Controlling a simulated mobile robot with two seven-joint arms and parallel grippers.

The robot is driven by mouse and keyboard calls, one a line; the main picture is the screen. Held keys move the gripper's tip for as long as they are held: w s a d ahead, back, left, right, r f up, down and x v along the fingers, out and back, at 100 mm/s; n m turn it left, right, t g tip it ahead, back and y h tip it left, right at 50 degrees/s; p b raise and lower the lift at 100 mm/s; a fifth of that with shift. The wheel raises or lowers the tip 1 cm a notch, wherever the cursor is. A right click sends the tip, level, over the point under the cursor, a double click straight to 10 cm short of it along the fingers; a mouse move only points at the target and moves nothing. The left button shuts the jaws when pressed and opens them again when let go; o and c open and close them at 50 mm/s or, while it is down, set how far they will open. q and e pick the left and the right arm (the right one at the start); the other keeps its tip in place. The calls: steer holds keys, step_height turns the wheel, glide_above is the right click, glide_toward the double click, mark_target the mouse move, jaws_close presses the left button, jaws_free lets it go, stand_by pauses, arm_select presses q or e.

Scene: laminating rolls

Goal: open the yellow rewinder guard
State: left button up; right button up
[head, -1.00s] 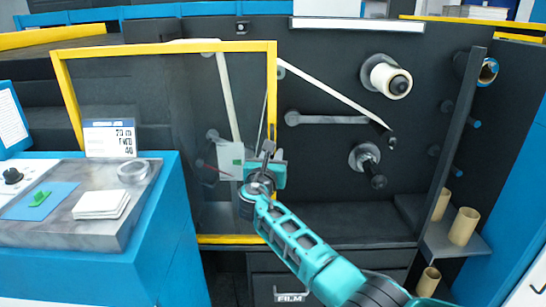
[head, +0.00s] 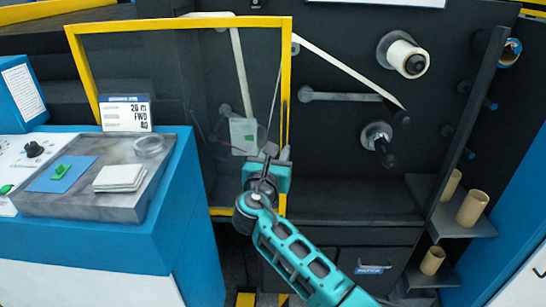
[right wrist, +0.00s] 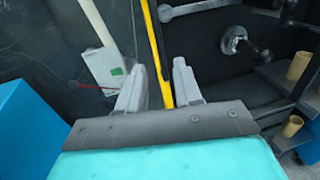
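The rewinder guard (head: 286,75) is a yellow frame around a see-through panel. In the head view it stands upright over the left part of the dark machine face and looks shut. My right gripper (head: 270,154) is at the lower part of its right upright. In the right wrist view, my right gripper (right wrist: 158,85) is open, with the yellow upright (right wrist: 154,45) running between its two grey fingers. Contact cannot be told. My left gripper is not in view.
A blue console (head: 180,215) with a grey tray (head: 70,203) and a placard (head: 126,113) stands at the left. A white roll (head: 405,58) and rods stick out right of the guard. Cardboard cores (head: 472,208) stand on a shelf at the right.

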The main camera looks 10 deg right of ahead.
steer(key=shift+v, duration=1.55)
steer(key=s+d+f+m+g+y, duration=0.1)
steer(key=s+f+m+g+y, duration=0.15)
steer(key=s+f+m, duration=0.55)
steer(key=s+d+f+m+g+y, duration=0.2)
steer(key=s+f+m+y, duration=0.15)
steer(key=f, duration=0.75)
steer(key=s+d+f+m+y, duration=0.1)
steer(key=s+f+m, duration=0.1)
steer(key=s+m, duration=0.6)
steer(key=s+d+f+m+g+y, duration=0.1)
steer(key=s+d+f+m+y, duration=0.1)
steer(key=s+m, duration=0.7)
steer(key=shift+d+f+y, duration=0.3)
steer(key=shift+f, duration=0.05)
